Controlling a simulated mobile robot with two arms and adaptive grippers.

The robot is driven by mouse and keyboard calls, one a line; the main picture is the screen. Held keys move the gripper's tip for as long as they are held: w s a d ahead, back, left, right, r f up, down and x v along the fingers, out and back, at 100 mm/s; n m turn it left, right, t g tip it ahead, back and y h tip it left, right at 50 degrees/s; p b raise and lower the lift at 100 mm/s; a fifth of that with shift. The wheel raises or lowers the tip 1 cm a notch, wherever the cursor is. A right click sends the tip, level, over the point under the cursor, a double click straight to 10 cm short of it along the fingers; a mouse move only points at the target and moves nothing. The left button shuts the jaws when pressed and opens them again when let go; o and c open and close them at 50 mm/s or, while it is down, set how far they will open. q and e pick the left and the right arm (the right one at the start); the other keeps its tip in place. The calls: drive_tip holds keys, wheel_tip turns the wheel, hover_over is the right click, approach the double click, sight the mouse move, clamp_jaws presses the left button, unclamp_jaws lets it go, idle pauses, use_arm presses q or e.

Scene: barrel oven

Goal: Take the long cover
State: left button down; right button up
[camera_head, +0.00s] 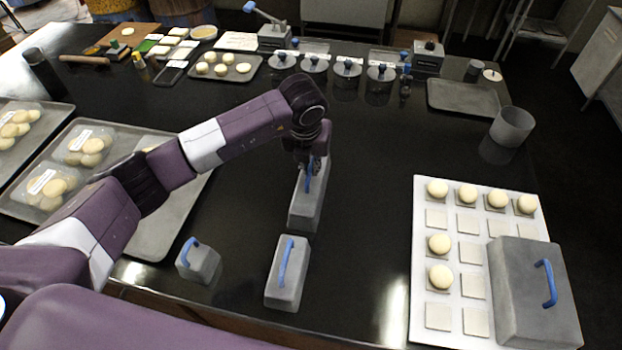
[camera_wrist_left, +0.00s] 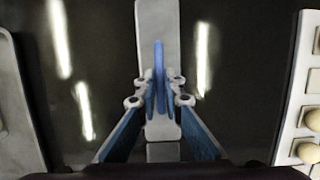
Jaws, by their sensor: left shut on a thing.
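The long cover (camera_head: 305,207) is a narrow grey box with a blue handle on top, near the middle of the black counter. It also shows in the left wrist view (camera_wrist_left: 153,20), running up the picture from between the fingers. My left gripper (camera_head: 310,163) points down over it and is shut on its blue handle; in the left wrist view its blue fingers (camera_wrist_left: 160,100) sit on both sides of the handle. I cannot tell whether the cover touches the counter. My right gripper is not in view.
A shorter grey cover (camera_head: 287,273) and a small one (camera_head: 198,261) stand in front. A large grey cover (camera_head: 520,285) sits on the white board (camera_head: 425,215) with several dough balls at right. Metal trays (camera_head: 150,238) lie at left. The counter between is clear.

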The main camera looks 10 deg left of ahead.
use_arm(q)
drive_tip(key=shift+r, duration=0.1)
drive_tip(key=p+v, duration=0.1)
drive_tip(key=v, duration=0.1)
drive_tip(key=w+p+v, duration=0.1)
drive_tip(key=v, duration=0.1)
drive_tip(key=p+v, duration=0.1)
drive_tip(key=v, duration=0.2)
drive_tip(key=shift+w+r+p, duration=0.25)
drive_tip(key=shift+w+p, duration=0.1)
drive_tip(key=shift+w, duration=0.05)
drive_tip(key=p+v, duration=0.1)
drive_tip(key=v, duration=0.1)
drive_tip(key=w+p+v, duration=0.1)
drive_tip(key=v, duration=0.1)
drive_tip(key=shift+r, duration=0.4)
drive_tip(key=shift+s, duration=0.1)
